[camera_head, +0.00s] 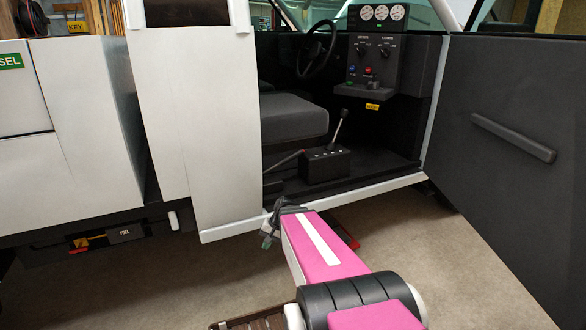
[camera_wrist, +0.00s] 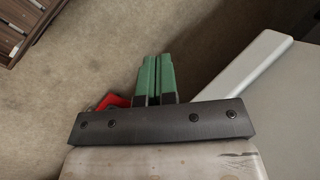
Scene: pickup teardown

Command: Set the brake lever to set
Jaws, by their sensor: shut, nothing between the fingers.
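A dark lever (camera_head: 285,160), which looks like the brake lever, lies low and slanted on the cab floor, in front of and below the seat. Its marks are too small to read. To its right stands a black box with a taller, knobbed shift lever (camera_head: 339,127), tilted right. My gripper (camera_head: 266,241) is outside the cab, below and in front of the door sill, well apart from both levers. In the wrist view its green fingers (camera_wrist: 156,75) are together and empty, above the floor. Neither lever shows in the wrist view.
The pale door sill (camera_head: 390,186) runs along the cab opening; a pale bar also shows in the wrist view (camera_wrist: 243,65). The open dark door (camera_head: 515,165) stands at right. The seat (camera_head: 290,118) and dashboard panel (camera_head: 375,65) bound the cab.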

